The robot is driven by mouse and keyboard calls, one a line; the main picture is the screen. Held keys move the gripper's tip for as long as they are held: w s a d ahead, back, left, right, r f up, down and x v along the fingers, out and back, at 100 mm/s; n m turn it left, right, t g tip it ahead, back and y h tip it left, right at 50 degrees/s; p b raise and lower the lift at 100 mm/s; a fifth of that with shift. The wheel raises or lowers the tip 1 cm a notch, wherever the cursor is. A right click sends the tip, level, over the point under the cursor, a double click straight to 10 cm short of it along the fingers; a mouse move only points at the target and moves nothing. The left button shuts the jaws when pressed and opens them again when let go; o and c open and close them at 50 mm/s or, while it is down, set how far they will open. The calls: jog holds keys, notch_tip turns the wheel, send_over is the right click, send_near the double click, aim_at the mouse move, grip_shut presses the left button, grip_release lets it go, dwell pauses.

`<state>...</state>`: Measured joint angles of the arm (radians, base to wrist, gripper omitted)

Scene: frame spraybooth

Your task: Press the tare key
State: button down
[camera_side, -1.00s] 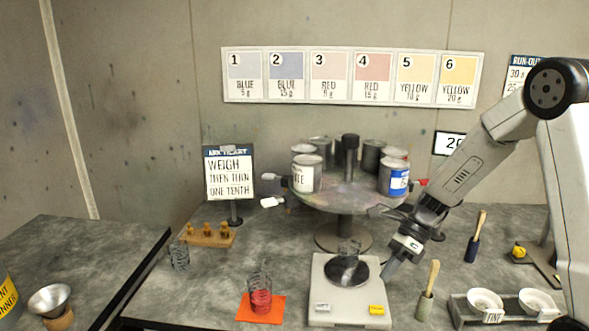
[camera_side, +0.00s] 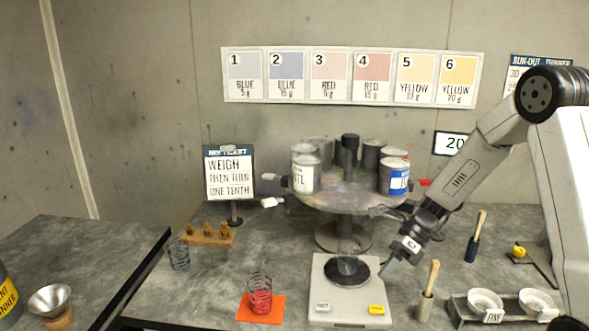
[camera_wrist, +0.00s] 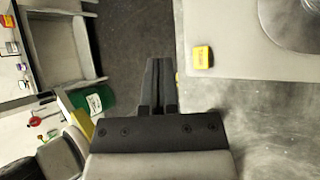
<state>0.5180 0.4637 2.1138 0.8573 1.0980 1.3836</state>
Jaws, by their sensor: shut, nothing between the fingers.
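The white scale (camera_side: 345,300) stands at the front of the bench with a round dark pan (camera_side: 347,272). Lettering on the keys is too small to read surely. My gripper (camera_side: 386,274) is shut and empty, just right of the scale, behind the yellow key. In the wrist view my gripper's fingertips (camera_wrist: 163,64) are beside the scale's edge, apart from the yellow key (camera_wrist: 202,57).
A brush in a holder (camera_side: 426,295) stands close to the right of the scale. A tray with white bowls (camera_side: 462,314) is farther right. A turntable with cans (camera_side: 350,195) is behind the scale. An orange mat with a red-filled cup (camera_side: 276,313) lies to the left.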

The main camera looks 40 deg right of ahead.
aim_at(380, 308)
jog(key=shift+f, duration=3.8)
jog(key=shift+f, duration=0.85)
jog(key=shift+r, duration=0.15)
dwell(0.5)
jog(key=shift+r, duration=0.7)
jog(key=shift+r, duration=0.1)
jog(key=shift+r, duration=2.4)
